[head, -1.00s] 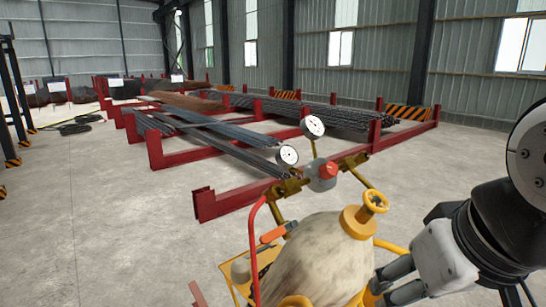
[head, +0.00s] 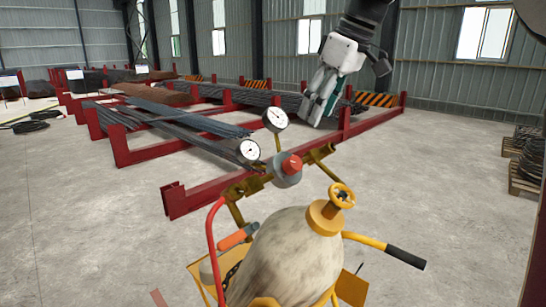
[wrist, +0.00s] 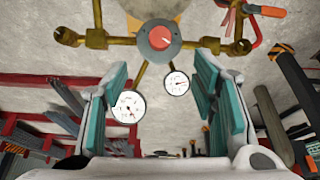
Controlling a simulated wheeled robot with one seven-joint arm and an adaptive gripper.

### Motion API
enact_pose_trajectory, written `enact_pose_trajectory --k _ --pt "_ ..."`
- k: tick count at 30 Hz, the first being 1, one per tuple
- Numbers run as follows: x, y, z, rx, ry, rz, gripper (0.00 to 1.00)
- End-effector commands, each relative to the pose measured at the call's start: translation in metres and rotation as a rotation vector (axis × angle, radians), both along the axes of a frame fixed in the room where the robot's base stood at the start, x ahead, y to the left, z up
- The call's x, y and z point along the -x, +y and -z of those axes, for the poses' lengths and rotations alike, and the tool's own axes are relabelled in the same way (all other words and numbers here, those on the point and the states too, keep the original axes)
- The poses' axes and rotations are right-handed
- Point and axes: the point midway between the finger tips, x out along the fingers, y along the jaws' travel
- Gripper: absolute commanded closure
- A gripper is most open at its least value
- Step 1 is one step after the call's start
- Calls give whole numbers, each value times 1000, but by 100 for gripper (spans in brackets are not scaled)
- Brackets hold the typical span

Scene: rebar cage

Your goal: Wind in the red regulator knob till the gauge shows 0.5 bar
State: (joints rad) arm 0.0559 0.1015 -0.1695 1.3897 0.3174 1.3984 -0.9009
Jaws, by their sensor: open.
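The red regulator knob (head: 291,165) sits on the front of a grey round regulator body on brass fittings, above a worn beige cylinder (head: 292,258). In the wrist view the knob (wrist: 160,38) lies ahead, roughly centred between the fingers. Two white dial gauges stand on stems, an upper one (head: 275,119) and a lower one (head: 249,151). Both also show in the wrist view, the larger (wrist: 129,106) and the smaller (wrist: 176,83). Their readings are too small to make out. My gripper (head: 319,112) is open and empty, pointing down, apart from the knob.
A black-gripped cart handle (head: 405,257) sticks out right. Red racks (head: 160,150) of rebar stand behind.

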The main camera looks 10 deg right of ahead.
Motion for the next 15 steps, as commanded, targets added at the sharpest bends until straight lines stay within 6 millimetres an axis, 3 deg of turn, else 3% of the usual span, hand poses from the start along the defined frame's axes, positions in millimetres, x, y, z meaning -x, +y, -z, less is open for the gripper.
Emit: enact_pose_trajectory --k 5,15 --pt "-5 4 15 -1 2 -3 47" --pt "-23 20 76 -1 5 -2 47"
